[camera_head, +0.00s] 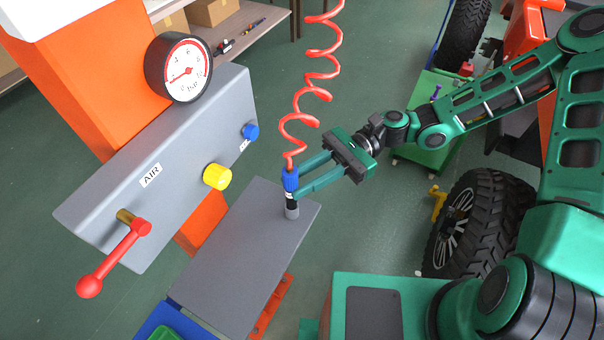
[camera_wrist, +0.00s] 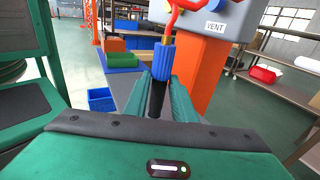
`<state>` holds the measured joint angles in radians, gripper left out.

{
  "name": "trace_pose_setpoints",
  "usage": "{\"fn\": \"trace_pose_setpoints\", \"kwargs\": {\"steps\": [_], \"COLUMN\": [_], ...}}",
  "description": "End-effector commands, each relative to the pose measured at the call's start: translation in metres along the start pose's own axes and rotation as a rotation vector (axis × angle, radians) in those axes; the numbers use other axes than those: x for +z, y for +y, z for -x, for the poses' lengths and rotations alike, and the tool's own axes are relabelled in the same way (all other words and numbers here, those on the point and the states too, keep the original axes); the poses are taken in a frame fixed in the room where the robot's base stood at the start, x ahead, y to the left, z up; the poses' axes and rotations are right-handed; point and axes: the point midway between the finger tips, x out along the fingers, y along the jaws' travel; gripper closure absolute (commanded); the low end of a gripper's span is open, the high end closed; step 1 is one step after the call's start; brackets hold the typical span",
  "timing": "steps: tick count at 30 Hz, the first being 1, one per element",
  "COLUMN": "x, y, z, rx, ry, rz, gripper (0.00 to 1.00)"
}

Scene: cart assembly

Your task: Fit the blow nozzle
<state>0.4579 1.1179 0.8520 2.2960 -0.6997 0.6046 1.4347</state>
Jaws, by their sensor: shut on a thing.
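My gripper (camera_head: 292,187) reaches in from the right and is shut on the blue-and-black end piece of the red coiled hose. The blue collar (camera_head: 290,178) is upright, with the hose (camera_head: 299,125) rising from its top. The black part (camera_head: 291,198) is below it, and a short grey cylinder (camera_head: 292,212) sits under that on the grey shelf (camera_head: 235,255). I cannot tell whether black part and cylinder are joined. In the wrist view the blue collar (camera_wrist: 163,62) stands between the fingers. I cannot make out a separate blow nozzle.
The grey AIR panel (camera_head: 180,165) at left carries a gauge (camera_head: 179,68), a red lever (camera_head: 115,258), a yellow knob (camera_head: 216,176) and a blue knob (camera_head: 251,131). An orange post (camera_head: 75,85) stands behind it. A wheel (camera_head: 475,225) and a green cart (camera_head: 430,140) are at right.

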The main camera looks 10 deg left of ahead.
Motion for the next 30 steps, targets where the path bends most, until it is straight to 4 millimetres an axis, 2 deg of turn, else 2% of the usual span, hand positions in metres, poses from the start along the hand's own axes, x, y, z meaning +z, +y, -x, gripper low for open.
{"fn": "trace_pose_setpoints", "kwargs": {"steps": [16,27,28,30], "x": [-0.014,-0.015,-0.015,-0.015], "y": [0.0,0.0,0.0,0.0], "z": [-0.001,-0.001,-0.001,-0.001], "rx": [0.0,0.0,0.0,0.0], "ry": [-0.001,0.0,0.0,0.0], "rz": [0.0,0.0,0.0,0.0], "gripper": [1.0,1.0,0.69,0.55]}}
